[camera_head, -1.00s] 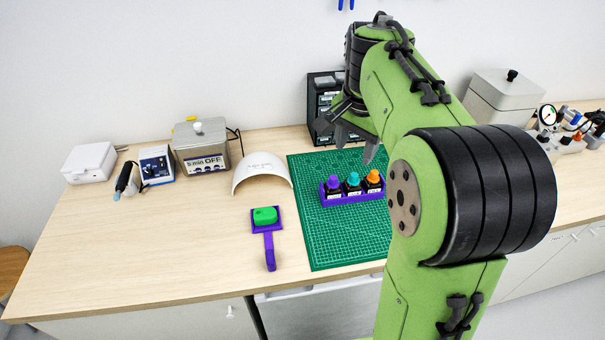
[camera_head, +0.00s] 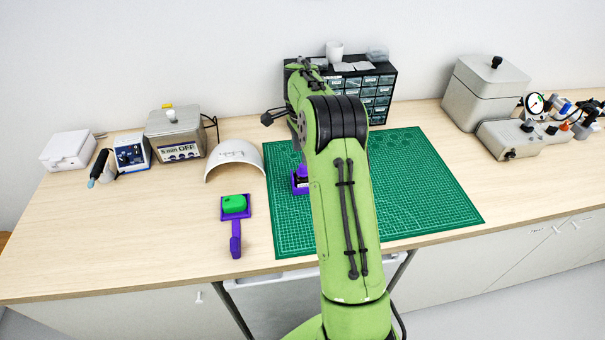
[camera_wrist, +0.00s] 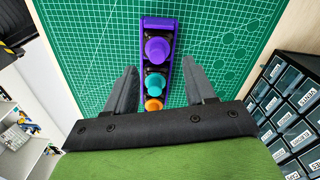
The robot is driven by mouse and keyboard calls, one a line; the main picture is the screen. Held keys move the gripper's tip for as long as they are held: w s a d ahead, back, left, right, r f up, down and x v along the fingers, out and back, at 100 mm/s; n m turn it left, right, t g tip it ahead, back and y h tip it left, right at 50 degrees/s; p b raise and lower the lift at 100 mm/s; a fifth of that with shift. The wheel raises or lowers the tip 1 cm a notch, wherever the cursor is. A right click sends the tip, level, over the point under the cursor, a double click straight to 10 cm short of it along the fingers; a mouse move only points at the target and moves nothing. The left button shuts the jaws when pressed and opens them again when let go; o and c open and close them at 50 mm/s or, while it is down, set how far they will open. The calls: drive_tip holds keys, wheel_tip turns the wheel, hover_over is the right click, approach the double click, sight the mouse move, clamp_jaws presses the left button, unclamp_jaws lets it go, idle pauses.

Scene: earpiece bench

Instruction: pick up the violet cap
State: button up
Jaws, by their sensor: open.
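The violet cap (camera_wrist: 157,49) tops one of three bottles in a purple rack (camera_wrist: 146,22) in the wrist view, at the end farthest from my wrist. A teal cap (camera_wrist: 155,83) and an orange cap (camera_wrist: 153,104) follow in line. My gripper (camera_wrist: 160,66) is open and empty, one finger to each side of the row, with the violet cap just beyond the fingertips. The height between fingers and cap is hard to tell. In the head view my arm hides most of the rack; only its left end (camera_head: 299,188) shows.
The rack stands on a green cutting mat (camera_head: 430,185). A purple holder with a green piece (camera_head: 234,204) lies left of the mat, near a white curved shell (camera_head: 236,157). A drawer cabinet (camera_head: 378,95) stands behind the mat. The mat's right side is clear.

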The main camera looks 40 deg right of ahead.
sight(303, 175)
wheel_tip(303, 175, down, 6)
drive_tip(key=shift+s+r+b, duration=0.15)
drive_tip(key=shift+r+b, duration=0.1)
drive_tip(key=shift+b, duration=0.05)
drive_tip(key=shift+r, duration=0.1)
drive_tip(key=shift+c, duration=0.4)
clamp_jaws()
